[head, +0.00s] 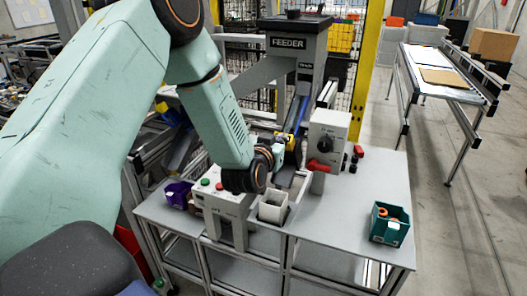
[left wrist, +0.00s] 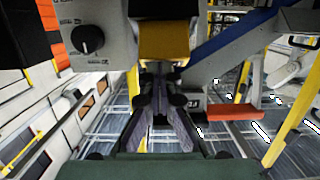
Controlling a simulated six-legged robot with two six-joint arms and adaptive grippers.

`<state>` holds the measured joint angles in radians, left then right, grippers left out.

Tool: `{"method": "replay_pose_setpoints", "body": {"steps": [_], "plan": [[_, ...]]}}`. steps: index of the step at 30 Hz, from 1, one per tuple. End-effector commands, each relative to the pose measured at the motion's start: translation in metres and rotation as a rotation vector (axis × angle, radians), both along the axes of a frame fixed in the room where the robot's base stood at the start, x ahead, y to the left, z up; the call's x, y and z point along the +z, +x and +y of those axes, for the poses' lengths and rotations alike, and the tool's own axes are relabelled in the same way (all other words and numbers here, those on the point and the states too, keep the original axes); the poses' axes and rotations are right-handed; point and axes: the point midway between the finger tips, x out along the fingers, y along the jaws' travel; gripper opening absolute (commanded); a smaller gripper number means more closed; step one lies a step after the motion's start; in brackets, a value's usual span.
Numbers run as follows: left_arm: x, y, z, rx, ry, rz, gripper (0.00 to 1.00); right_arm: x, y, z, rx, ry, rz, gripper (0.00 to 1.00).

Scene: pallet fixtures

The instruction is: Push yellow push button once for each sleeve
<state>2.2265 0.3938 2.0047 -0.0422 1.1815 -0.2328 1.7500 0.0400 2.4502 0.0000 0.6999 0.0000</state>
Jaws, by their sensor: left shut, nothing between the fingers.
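A yellow block that looks like the push button (head: 289,139) sits beside the blue chute, below the feeder. In the left wrist view a yellow block (left wrist: 163,42) stands just beyond my fingertips; I cannot tell if they touch it. My left gripper (left wrist: 158,90) is shut and empty, its fingers pointing at that block. In the head view my wrist largely hides this gripper (head: 279,150). Small orange pieces (head: 394,211) lie in a green bin (head: 390,232) on the right; I cannot tell whether they are sleeves. My right gripper is out of view.
A grey box with a black knob (head: 326,145) stands right of my gripper, with a red part (head: 318,166) low on it. A button box (head: 222,200), a white open container (head: 273,212) and a purple bin (head: 176,192) are near my wrist. The table's right side is mostly clear.

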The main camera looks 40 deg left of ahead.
Motion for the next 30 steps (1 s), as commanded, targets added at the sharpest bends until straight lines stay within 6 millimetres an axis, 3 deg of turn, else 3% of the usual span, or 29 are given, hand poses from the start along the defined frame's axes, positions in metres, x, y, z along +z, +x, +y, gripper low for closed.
{"method": "replay_pose_setpoints", "body": {"steps": [2,18,30], "plan": [[0.004,-0.001,-0.001,0.0,-0.001,0.001,0.0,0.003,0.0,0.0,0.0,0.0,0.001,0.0],[0.018,-0.078,-0.018,0.001,-0.003,-0.001,0.0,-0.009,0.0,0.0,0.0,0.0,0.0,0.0],[0.021,-0.093,-0.022,-0.001,0.0,-0.001,0.0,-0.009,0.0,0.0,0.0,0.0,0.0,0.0]]}}
